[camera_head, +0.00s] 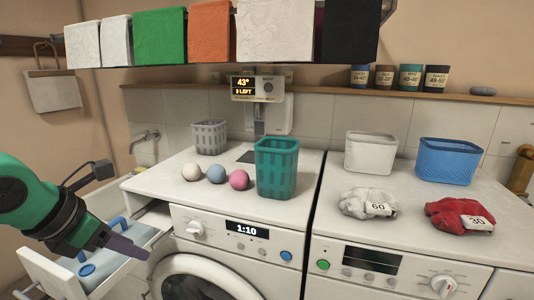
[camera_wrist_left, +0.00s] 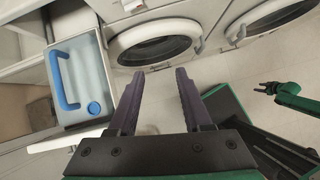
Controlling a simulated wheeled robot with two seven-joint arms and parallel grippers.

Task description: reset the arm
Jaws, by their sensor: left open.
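My left arm comes in from the left in the head view. My left gripper (camera_head: 128,246) is in front of the left machine, beside the pulled-out drawer (camera_head: 48,276). In the left wrist view my left gripper (camera_wrist_left: 157,92) has its two dark fingers wide apart, with nothing between them. The drawer, with a blue-handled container (camera_wrist_left: 78,80), is just left of the fingers there. My right arm shows at the right of the left wrist view. Its gripper (camera_wrist_left: 264,88) is small there, and its opening cannot be made out.
Two front-loading machines stand side by side. On top are a teal basket (camera_head: 277,167), several balls, a grey basket (camera_head: 209,137), white and blue bins, a white bundle (camera_head: 367,202) and a red bundle (camera_head: 460,216). Folded cloths hang over a shelf above.

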